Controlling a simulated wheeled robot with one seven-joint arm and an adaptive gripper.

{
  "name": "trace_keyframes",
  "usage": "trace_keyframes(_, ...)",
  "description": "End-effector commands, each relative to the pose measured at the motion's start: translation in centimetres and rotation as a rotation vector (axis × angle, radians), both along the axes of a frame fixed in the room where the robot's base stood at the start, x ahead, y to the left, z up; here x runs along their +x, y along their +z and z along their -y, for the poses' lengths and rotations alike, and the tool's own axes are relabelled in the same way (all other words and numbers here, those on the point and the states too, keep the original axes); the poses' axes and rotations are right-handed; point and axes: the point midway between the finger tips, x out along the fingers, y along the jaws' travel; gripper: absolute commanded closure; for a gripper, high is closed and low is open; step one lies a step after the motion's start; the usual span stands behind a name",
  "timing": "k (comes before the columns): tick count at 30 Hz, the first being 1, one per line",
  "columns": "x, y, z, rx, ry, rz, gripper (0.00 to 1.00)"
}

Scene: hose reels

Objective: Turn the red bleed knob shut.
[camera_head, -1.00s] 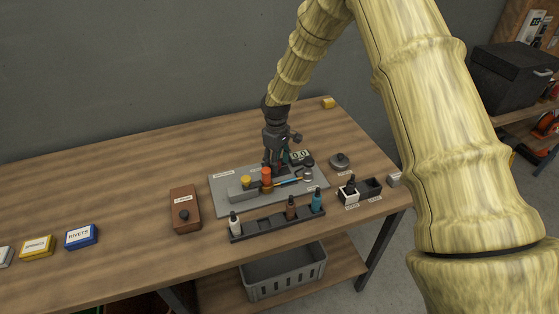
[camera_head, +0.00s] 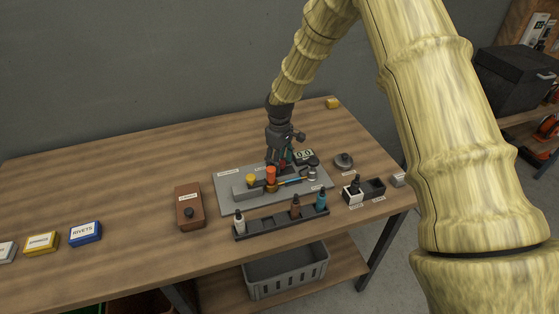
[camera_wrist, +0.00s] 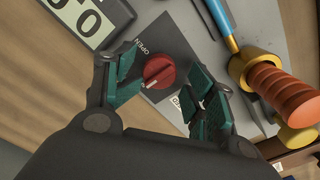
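The red bleed knob (camera_wrist: 159,71) shows in the wrist view as a round red dial on a dark plate. A pale pointer line on it points to the lower left, and the word OPEN is printed above left of it. My gripper (camera_wrist: 165,84) has its green-padded fingers spread on either side of the knob, with visible gaps, and holds nothing. In the head view my gripper (camera_head: 279,160) points down over the grey base plate (camera_head: 228,181), and its fingers and wrist hide the knob there.
A gauge reading 0.0 (camera_head: 304,154) stands close beside my gripper. An orange ribbed grip (camera_head: 271,175) and a yellow knob (camera_head: 251,178) are in front. A bottle rack (camera_head: 265,228) lies nearer the table edge. The table's left middle is clear.

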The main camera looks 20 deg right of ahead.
Motion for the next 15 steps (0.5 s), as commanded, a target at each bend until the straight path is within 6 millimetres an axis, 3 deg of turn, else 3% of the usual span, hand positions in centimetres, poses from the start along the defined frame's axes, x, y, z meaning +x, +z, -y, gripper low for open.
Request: trace_keyframes(15,0.1,8.5,0.0,0.001,0.0,0.002,0.45)
